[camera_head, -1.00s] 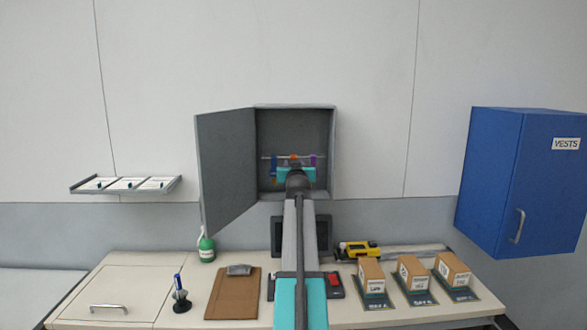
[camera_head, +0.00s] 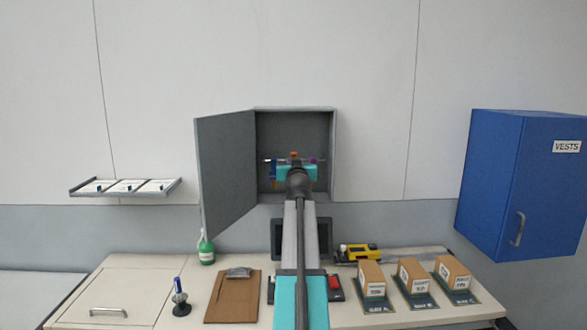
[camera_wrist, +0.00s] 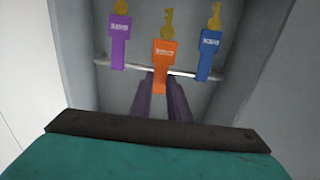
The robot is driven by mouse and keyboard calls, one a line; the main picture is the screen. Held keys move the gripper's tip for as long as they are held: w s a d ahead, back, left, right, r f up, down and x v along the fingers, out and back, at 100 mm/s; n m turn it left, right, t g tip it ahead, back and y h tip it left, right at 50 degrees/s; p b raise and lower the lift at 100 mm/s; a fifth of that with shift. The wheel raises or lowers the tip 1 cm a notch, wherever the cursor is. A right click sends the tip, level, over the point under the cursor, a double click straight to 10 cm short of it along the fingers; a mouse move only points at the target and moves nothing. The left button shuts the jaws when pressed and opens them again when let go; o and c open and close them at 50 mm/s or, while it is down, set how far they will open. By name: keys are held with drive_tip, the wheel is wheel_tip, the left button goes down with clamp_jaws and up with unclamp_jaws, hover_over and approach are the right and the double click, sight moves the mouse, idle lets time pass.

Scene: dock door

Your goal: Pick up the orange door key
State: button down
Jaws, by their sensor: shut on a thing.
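The orange door key (camera_wrist: 163,62) has an orange tag and a gold key part. My gripper (camera_wrist: 161,82) is shut on the lower end of its tag in the wrist view. The rail (camera_wrist: 103,62) passes behind the tag; whether the tag still touches it I cannot tell. In the head view the orange key (camera_head: 294,155) shows just above my gripper's teal body, which hides most of it and the fingers. A purple key (camera_wrist: 120,38) and a blue key (camera_wrist: 210,45) hang on either side of it, apart from my fingers.
The grey cabinet (camera_head: 325,150) stands open, its door (camera_head: 225,170) swung left. Its walls are close around my gripper. A blue vests cupboard (camera_head: 495,180) is at the right, a small shelf (camera_head: 125,192) at the left. The counter below holds boxes, a clipboard and a bottle.

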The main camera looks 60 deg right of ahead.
drive_tip(key=s+a+r+p, duration=0.2)
drive_tip(key=s+a+r, duration=0.3)
drive_tip(key=a, duration=0.4)
drive_tip(key=shift+s+r, duration=0.25)
drive_tip(key=shift+s, duration=0.5)
drive_tip(key=shift+s, duration=0.1)
